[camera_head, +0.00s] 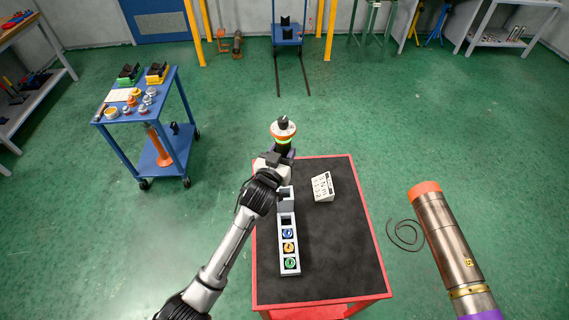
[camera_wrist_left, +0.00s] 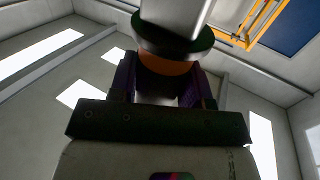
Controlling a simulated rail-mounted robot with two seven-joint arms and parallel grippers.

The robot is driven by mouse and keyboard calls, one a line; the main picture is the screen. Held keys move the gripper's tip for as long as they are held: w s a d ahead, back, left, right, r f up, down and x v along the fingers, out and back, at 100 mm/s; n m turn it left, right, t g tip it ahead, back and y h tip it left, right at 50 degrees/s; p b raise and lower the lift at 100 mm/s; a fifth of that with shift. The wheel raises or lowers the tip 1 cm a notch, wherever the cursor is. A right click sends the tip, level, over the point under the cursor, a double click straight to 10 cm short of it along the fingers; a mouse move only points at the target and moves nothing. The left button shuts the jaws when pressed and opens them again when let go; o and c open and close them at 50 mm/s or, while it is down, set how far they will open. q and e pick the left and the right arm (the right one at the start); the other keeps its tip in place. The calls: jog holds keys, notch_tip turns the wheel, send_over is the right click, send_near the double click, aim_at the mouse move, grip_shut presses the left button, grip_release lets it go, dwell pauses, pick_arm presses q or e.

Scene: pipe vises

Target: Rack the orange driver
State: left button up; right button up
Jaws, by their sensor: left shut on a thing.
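My left gripper (camera_head: 284,152) is beyond the far edge of the red-edged table (camera_head: 330,270). It is shut on the orange driver (camera_head: 283,130), which has an orange band, a pale top and a dark tip. In the left wrist view, the driver's orange part (camera_wrist_left: 165,65) sits between purple fingers, with a dark green collar and a grey-white body above. A long white rack (camera_head: 296,255) on the table holds a blue, a yellow-orange and a green round piece in a row. The square slot above the blue piece looks dark and empty. My forearm partly covers the rack's far end.
A white sloped block with dark markings (camera_head: 322,187) stands right of the rack. A large metal pipe with an orange end (camera_head: 448,245) is at the right. A blue cart (camera_head: 140,120) with several parts stands at the left.

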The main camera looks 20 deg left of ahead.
pick_arm(q)
jog(key=shift+w+d+f+h+b, duration=0.1)
jog(key=shift+w+f+h+b, duration=0.15)
jog(key=shift+f, duration=0.35)
jog(key=shift+w+f+h+b, duration=0.1)
jog(key=shift+w+f, duration=0.2)
jog(key=shift+f, duration=0.25)
jog(key=shift+s+p, duration=0.1)
jog(key=shift+p, duration=0.3)
jog(key=shift+f+b, duration=0.65)
jog(key=shift+f, duration=0.45)
jog(key=shift+f, duration=0.55)
dwell(0.5)
jog(key=shift+f+b, duration=0.45)
jog(key=shift+f, duration=0.05)
